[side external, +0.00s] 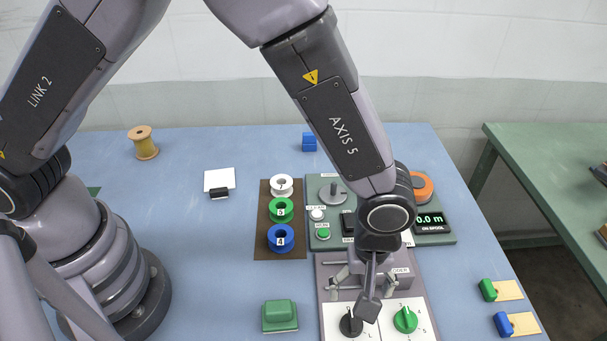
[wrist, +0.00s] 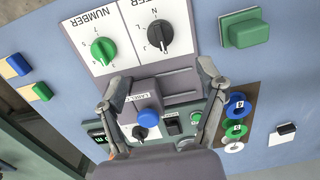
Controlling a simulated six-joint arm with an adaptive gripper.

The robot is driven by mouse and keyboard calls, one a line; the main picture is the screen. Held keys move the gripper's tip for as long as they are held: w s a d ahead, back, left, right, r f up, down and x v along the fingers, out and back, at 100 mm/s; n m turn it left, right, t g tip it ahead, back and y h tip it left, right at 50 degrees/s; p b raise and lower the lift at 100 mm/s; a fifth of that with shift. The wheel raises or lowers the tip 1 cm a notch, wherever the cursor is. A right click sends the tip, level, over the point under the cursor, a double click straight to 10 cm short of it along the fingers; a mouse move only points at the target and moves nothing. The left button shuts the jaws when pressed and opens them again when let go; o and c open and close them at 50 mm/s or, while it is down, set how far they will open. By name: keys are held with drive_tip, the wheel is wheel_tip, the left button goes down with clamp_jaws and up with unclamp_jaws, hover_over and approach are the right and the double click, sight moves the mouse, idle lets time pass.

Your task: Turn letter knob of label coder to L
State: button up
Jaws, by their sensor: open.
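The black letter knob (wrist: 158,33) sits on a white plate of the label coder (wrist: 180,80), with small letters around it. A pale mark shows on its lower side in the wrist view; which letter it points at is too small to tell. In the side view the black knob (side external: 350,325) is near the bottom edge, partly covered by my gripper. The green number knob (wrist: 103,50) is beside it on its own white plate. My gripper (wrist: 160,88) is open and empty, its fingers spread over the coder body, apart from the knob.
A green block (side external: 280,316) stands left of the coder. White, green and blue spools (side external: 281,238) lie on a brown board. A control panel (side external: 435,239) with a display is behind the coder. Small green and blue blocks (side external: 503,323) lie at right. The blue table (side external: 200,270) is clear at left centre.

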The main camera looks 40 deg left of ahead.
sight(353, 320)
wheel_tip(353, 320, down, 11)
drive_tip(key=shift+r, duration=0.1)
idle(0.3)
drive_tip(key=c, duration=1.2)
